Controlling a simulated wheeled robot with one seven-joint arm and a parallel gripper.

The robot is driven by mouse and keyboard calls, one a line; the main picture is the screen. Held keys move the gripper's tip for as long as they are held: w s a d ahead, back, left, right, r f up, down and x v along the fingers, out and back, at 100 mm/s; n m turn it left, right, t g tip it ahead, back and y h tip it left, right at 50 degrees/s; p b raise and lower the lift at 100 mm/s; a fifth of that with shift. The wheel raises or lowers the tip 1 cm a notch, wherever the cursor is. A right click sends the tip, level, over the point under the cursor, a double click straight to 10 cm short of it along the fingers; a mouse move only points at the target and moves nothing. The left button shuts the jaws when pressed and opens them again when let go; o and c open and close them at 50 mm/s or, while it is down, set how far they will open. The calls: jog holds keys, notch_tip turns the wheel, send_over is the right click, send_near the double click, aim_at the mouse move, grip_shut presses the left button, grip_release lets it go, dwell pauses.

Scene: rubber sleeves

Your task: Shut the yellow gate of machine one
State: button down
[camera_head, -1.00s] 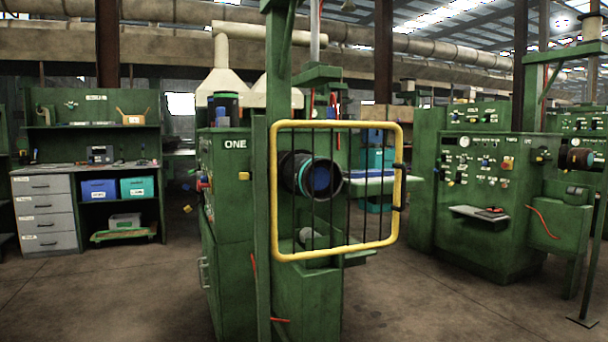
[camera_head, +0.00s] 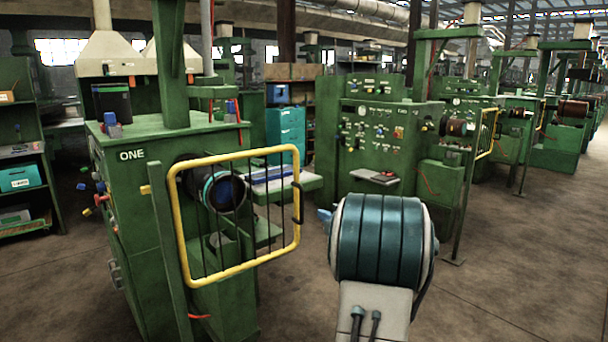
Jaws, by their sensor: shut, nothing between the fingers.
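The yellow gate (camera_head: 235,270) of machine one is a rounded yellow frame with thin dark upright bars. Its left side is at a slim green post (camera_head: 168,240). Its free right side carries a black handle (camera_head: 298,203). The gate stands across my view of the dark sleeve on a roller (camera_head: 222,192), which shows through the bars. Machine one (camera_head: 120,190) is green with a white "ONE" label. My arm, with a teal ribbed joint, rises at the lower right, to the right of the gate and apart from it in the picture. My gripper cannot be made out.
Another green machine (camera_head: 375,150) with a control panel stands behind to the right, with its own yellow gate (camera_head: 487,133). A pale shelf (camera_head: 290,187) juts out behind machine one's gate. Brown floor (camera_head: 500,290) is open at the right.

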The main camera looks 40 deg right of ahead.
jog(key=w+d+r+n+y+p, duration=0.2)
jog(key=w+n+p, duration=0.1)
jog(key=w, duration=0.8)
jog(key=shift+w+t+y, duration=0.3)
jog(key=shift+w+t, duration=0.1)
jog(key=shift+w, duration=0.1)
